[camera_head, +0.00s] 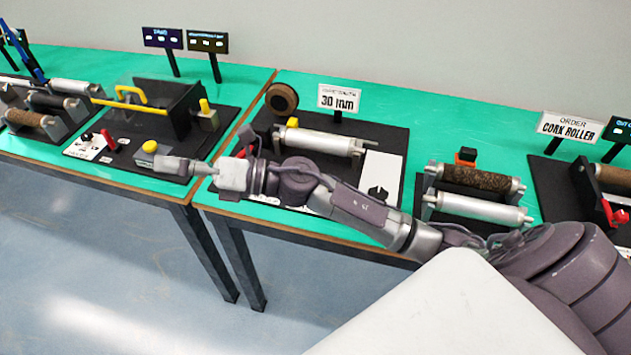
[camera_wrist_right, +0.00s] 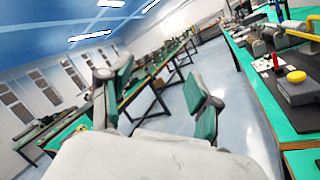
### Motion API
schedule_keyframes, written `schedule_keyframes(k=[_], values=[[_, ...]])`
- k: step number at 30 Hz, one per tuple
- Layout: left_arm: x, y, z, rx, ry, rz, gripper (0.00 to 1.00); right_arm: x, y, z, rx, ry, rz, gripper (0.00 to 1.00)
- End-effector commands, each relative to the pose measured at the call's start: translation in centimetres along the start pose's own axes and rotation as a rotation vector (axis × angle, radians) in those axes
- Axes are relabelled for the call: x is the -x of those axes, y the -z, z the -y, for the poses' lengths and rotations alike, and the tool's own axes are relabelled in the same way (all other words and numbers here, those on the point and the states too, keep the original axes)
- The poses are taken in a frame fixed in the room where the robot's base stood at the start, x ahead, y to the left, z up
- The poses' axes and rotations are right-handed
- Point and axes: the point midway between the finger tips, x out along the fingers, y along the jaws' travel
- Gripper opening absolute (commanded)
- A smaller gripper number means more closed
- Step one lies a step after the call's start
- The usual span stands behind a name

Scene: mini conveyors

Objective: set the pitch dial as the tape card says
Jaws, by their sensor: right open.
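The tape card (camera_head: 339,97) stands at the back of the middle station and reads "30 mm"; its smaller top line is too blurred to read. A black knob (camera_head: 378,192), which looks like the pitch dial, sits on a white panel (camera_head: 385,168) at that station's right side. Its pointer setting is too small to read. My right gripper (camera_head: 200,168) is left of the dial, near the table's front edge, and my right forearm passes just in front of the panel. In the wrist view the right gripper (camera_wrist_right: 158,90) is open and empty, its green-padded fingers apart.
A grey box with a yellow button (camera_head: 150,146) lies close to my right gripper. Metal rollers (camera_head: 320,142) and a brown tape roll (camera_head: 281,99) are behind my arm. A cork roller station (camera_head: 470,178) stands at right. Open floor (camera_head: 110,260) lies in front.

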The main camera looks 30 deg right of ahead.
Motion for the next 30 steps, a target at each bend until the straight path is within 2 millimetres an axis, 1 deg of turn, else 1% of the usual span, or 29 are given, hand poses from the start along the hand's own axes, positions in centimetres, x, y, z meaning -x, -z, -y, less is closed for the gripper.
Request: schedule_keyframes(k=[1, 2, 3, 4, 5, 6, 7, 8, 9, 10, 11, 12, 15, 18, 21, 23, 25, 30], values=[[-0.1, 0.0, 0.0, 0.000, 0.000, -0.001, 0.40, -0.3, 1.1, -0.2, 0.191, -0.039, -0.167, 0.62], [-0.1, 0.0, 0.0, 0.000, 0.001, -0.001, 0.40, -0.1, 2.0, -0.1, 0.296, -0.058, -0.272, 0.62], [-0.1, 0.0, 0.1, 0.000, 0.001, -0.001, 0.40, 0.5, 3.0, 0.6, 0.431, -0.077, -0.413, 0.62], [-0.2, 0.0, 0.1, 0.000, 0.001, -0.001, 0.40, 1.3, 3.6, 1.4, 0.527, -0.087, -0.520, 0.62], [-0.2, 0.0, 0.1, 0.001, 0.001, -0.001, 0.40, 2.3, 4.0, 2.4, 0.618, -0.092, -0.631, 0.62], [-0.2, 0.0, 0.1, 0.000, 0.001, -0.001, 0.40, 4.0, 4.1, 3.9, 0.728, -0.091, -0.781, 0.62], [-0.3, 0.0, 0.1, 0.001, 0.001, -0.001, 0.40, 5.5, 3.9, 5.1, 0.802, -0.086, -0.892, 0.62], [-0.3, 0.0, 0.1, 0.000, 0.001, -0.001, 0.40, 7.1, 3.4, 6.3, 0.866, -0.075, -1.003, 0.62], [-0.3, 0.0, 0.1, 0.000, 0.001, -0.001, 0.40, 9.4, 2.3, 7.9, 0.936, -0.056, -1.146, 0.62], [-0.3, 0.0, 0.1, 0.000, 0.001, -0.001, 0.40, 11.2, 1.3, 8.8, 0.977, -0.040, -1.247, 0.62], [-0.3, 0.0, 0.1, 0.000, 0.001, -0.001, 0.40, 12.9, 0.2, 9.7, 1.008, -0.020, -1.345, 0.62], [-0.4, 0.0, 0.1, 0.000, 0.001, -0.001, 0.40, 15.1, -1.4, 10.6, 1.038, 0.007, -1.462, 0.62], [-0.4, 0.0, 0.1, 0.000, 0.001, -0.001, 0.40, 19.9, -5.2, 11.6, 1.058, 0.076, -1.700, 0.62], [-0.4, 0.0, 0.1, 0.000, 0.001, 0.000, 0.40, 23.0, -7.8, 11.6, 1.041, 0.125, -1.846, 0.62], [-0.4, -0.1, 0.1, 0.000, 0.001, 0.000, 0.40, 24.5, -9.0, 11.6, 1.023, 0.148, -1.917, 0.62], [-0.3, -0.1, 0.1, 0.000, 0.001, 0.000, 0.40, 25.0, -9.0, 11.8, 1.016, 0.153, -1.933, 0.62], [-0.1, -0.1, 0.1, 0.000, 0.001, 0.001, 0.40, 25.2, -8.5, 12.3, 1.014, 0.153, -1.935, 0.62], [0.7, 0.0, 0.1, 0.000, 0.001, 0.002, 0.40, 25.8, -6.3, 14.4, 1.013, 0.149, -1.933, 0.62]])
